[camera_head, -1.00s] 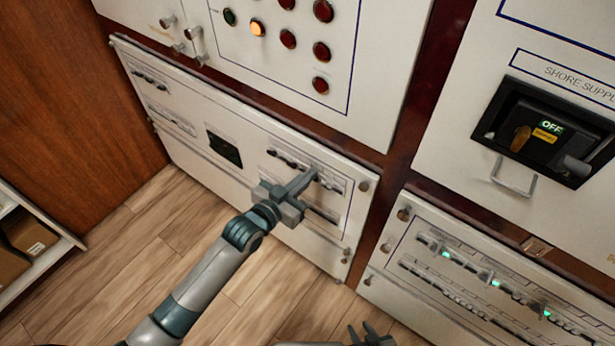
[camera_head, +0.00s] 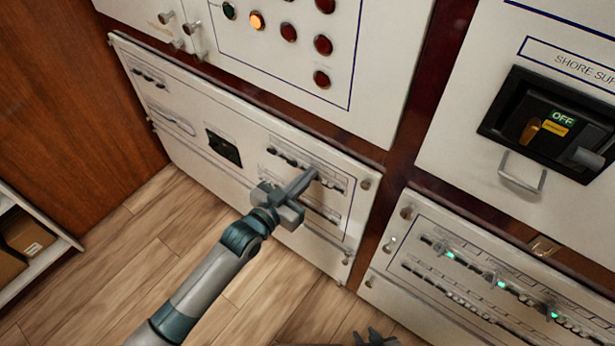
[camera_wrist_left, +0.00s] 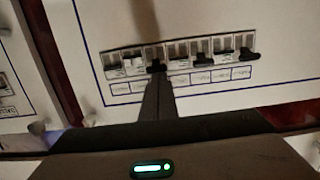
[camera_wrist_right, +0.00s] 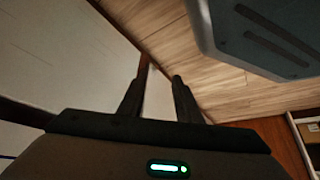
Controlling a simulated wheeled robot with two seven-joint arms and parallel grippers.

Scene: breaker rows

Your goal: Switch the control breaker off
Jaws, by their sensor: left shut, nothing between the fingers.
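A row of small breakers (camera_head: 286,157) sits on the right part of the low white panel in the head view. It also fills the middle of the left wrist view (camera_wrist_left: 190,56), with labels below too blurred to read, so I cannot tell which is the control breaker. My left gripper (camera_head: 313,174) is shut and empty, its tips at this row. In the left wrist view its tips (camera_wrist_left: 157,72) are at a black toggle left of the row's middle, touching or very near; they partly cover it. My right gripper (camera_wrist_right: 156,82) is open and empty, away from the panel.
A second breaker row (camera_head: 321,212) lies below, partly behind my left gripper. Right of it is another panel with green-lit breakers (camera_head: 470,268). Above it, a shore supply switch (camera_head: 550,125) reads OFF. Shelves with boxes (camera_head: 25,235) stand at left. The wooden floor (camera_head: 110,270) is clear.

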